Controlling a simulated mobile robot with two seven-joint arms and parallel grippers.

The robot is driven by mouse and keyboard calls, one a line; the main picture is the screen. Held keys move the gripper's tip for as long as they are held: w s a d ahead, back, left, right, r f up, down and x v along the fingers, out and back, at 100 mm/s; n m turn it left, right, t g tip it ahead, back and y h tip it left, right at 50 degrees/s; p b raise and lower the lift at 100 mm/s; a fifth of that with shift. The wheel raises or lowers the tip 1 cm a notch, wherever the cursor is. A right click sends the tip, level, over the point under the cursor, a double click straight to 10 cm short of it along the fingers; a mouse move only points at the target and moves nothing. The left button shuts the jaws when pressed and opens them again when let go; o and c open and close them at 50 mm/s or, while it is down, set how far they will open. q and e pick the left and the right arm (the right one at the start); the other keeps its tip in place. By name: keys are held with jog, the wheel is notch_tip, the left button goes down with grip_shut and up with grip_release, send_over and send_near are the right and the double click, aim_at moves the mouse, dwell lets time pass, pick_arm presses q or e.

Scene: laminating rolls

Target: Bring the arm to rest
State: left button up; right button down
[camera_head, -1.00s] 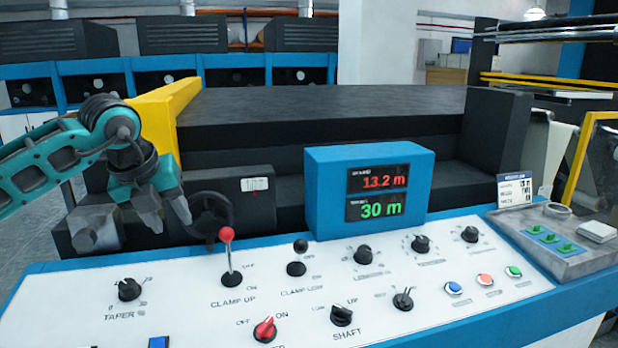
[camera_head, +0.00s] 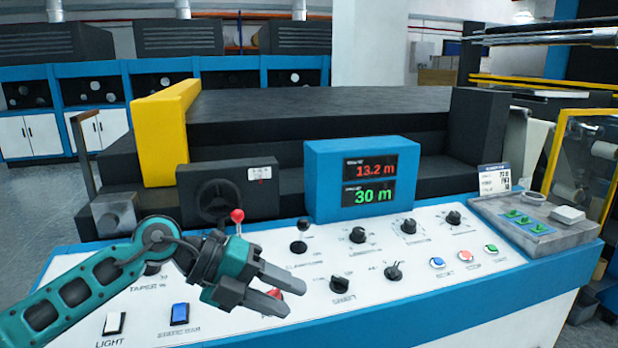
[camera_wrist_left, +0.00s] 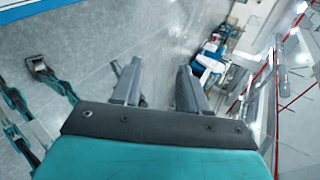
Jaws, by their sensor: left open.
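My left gripper (camera_head: 277,288) is open and empty in the head view. It hangs over the lower left part of the white control panel (camera_head: 330,318), in front of the red-knobbed clamp lever (camera_head: 237,216). The arm comes in from the lower left. In the left wrist view the two grey fingers (camera_wrist_left: 158,88) stand apart with nothing between them, and the floor lies beyond. My gripper partly hides a red knob (camera_head: 276,294). I cannot tell whether the gripper touches the panel. My right gripper is not in view.
A blue display box (camera_head: 322,182) reading 13.2 m and 30 m stands at the panel's back edge. Several black knobs and coloured buttons sit to the right. A grey tray (camera_head: 560,243) is at the panel's right end. A black handwheel (camera_head: 217,201) is behind the lever.

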pick_arm(q)
jog(key=s+d+n+t+h, duration=0.3)
jog(key=d+n+t+h, duration=0.15)
jog(key=n+h, duration=0.3)
jog(key=s+a+f+n+t+y, duration=0.1)
jog(key=a+f+n+t+y, duration=1.1)
jog(key=n, duration=0.7)
jog(key=s+a+f+n+g+y, duration=0.2)
jog(key=s+a+f+n+g, duration=0.1)
jog(key=s+f, duration=0.3)
jog(key=s+a+f+n+g+y, duration=0.3)
jog(key=s+f, duration=0.4)
jog(key=f, duration=0.4)
jog(key=shift+s+g, duration=0.25)
jog(key=shift+g, duration=0.1)
jog(key=shift+d+r, duration=0.1)
